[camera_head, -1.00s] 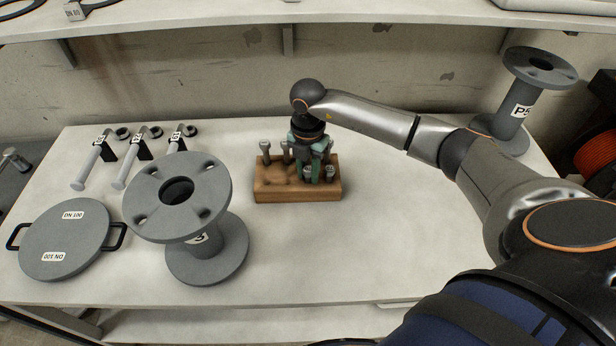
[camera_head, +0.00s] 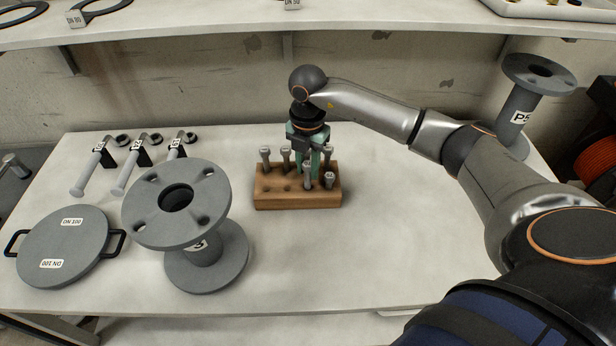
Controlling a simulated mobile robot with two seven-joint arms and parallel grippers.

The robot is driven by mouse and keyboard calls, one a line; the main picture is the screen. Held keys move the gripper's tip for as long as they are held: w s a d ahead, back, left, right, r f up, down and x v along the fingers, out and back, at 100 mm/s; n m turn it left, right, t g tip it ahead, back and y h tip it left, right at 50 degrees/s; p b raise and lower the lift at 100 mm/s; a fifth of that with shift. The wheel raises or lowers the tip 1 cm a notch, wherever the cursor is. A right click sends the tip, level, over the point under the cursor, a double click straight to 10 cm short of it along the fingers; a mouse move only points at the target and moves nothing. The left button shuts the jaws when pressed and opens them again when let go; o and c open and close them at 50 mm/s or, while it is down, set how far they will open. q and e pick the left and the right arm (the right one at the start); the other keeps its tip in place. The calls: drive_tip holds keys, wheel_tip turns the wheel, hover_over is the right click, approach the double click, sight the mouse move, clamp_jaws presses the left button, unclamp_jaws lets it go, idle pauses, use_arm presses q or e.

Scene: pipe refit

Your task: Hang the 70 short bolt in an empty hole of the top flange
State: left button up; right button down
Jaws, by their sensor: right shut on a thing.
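My right gripper (camera_head: 311,166), with green fingers, points down over a wooden bolt block (camera_head: 272,200) at the middle of the table. It is shut on a bolt (camera_head: 307,178) in the front row, whose head stands higher than the neighbouring bolt's (camera_head: 329,180). Whether its tip is clear of the block I cannot tell. Several other bolts (camera_head: 265,156) stand upright in the back row; size marks are not readable. A grey flanged spool (camera_head: 205,245) stands to the left. Its top flange (camera_head: 150,235) has several holes around a central bore, and no bolts show in them. My left gripper is out of view.
A round grey cover (camera_head: 65,245) with two handles lies at the left. Another spool (camera_head: 520,120) marked P5 stands at the right back. A shelf (camera_head: 380,22) runs above. The table's front middle is clear.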

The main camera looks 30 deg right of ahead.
wheel_tip(320, 180, up, 6)
drive_tip(key=shift+f, duration=0.1)
drive_tip(key=shift+r, duration=0.6)
drive_tip(key=shift+r+p, duration=1.9)
drive_tip(key=shift+r, duration=0.1)
